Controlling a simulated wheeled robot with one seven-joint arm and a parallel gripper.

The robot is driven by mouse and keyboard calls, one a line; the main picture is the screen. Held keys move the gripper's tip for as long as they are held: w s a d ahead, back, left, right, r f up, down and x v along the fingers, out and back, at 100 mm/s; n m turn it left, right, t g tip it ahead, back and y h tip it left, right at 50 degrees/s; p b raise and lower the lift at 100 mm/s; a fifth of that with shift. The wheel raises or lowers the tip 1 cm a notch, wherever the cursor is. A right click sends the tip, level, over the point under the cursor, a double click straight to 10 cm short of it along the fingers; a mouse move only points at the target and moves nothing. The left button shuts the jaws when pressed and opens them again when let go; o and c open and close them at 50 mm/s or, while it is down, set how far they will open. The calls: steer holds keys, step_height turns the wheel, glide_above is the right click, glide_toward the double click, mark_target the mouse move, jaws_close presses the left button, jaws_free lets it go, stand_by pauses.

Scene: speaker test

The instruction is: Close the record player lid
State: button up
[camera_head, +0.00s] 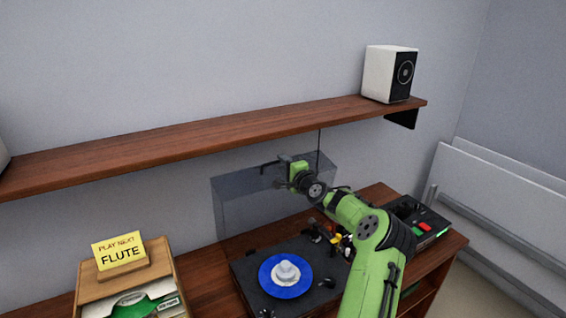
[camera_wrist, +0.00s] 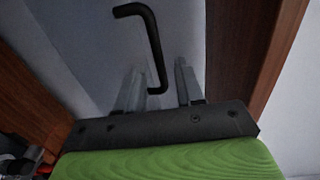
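The record player (camera_head: 252,262) sits on the wooden cabinet with a blue disc (camera_head: 268,284) on its deck. Its see-through grey lid (camera_head: 245,203) stands raised, nearly upright, at the back by the wall. A black bent handle (camera_head: 267,164) shows near the lid's top edge. My gripper (camera_head: 283,176) is at the lid's upper right, by the handle. In the wrist view the two grey fingers of my gripper (camera_wrist: 158,88) are apart, and the lower end of the black handle (camera_wrist: 156,50) appears between them. I cannot tell whether they touch it.
A wooden shelf (camera_head: 190,138) runs along the wall close above the lid and my gripper, bearing a white speaker (camera_head: 388,74). A record crate (camera_head: 95,293) with a yellow card (camera_head: 118,251) stands at left. A black device with lit buttons (camera_head: 418,223) is at right.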

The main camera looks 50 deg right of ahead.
steer(key=shift+w, duration=0.35)
steer(key=shift+s, duration=0.1)
jaws_close()
stand_by(1.1)
